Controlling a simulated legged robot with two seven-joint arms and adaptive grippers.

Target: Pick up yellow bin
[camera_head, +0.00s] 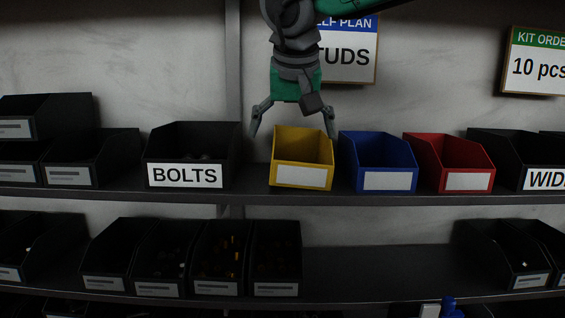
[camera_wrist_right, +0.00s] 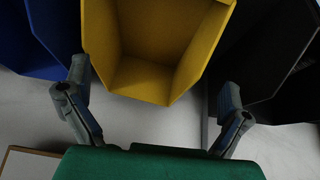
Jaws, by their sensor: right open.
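The yellow bin (camera_head: 302,146) stands on the upper shelf between the black BOLTS bin and the blue bin, with a blank white label on its front. My right gripper (camera_head: 293,133) comes down from above with its fingers spread wide, one finger near each side of the yellow bin's upper rim. In the right wrist view the yellow bin (camera_wrist_right: 152,77) looks empty and lies between and beyond the open fingertips (camera_wrist_right: 155,88). I cannot tell whether either finger touches the bin. My left gripper is not in view.
The blue bin (camera_head: 380,152) is close on the right, then the red bin (camera_head: 449,154). The black BOLTS bin (camera_head: 189,145) is left with a gap. The upper shelf (camera_head: 250,194) holds more black bins; the lower shelf (camera_head: 370,275) has free room. A STUDS sign (camera_head: 352,58) hangs behind my arm.

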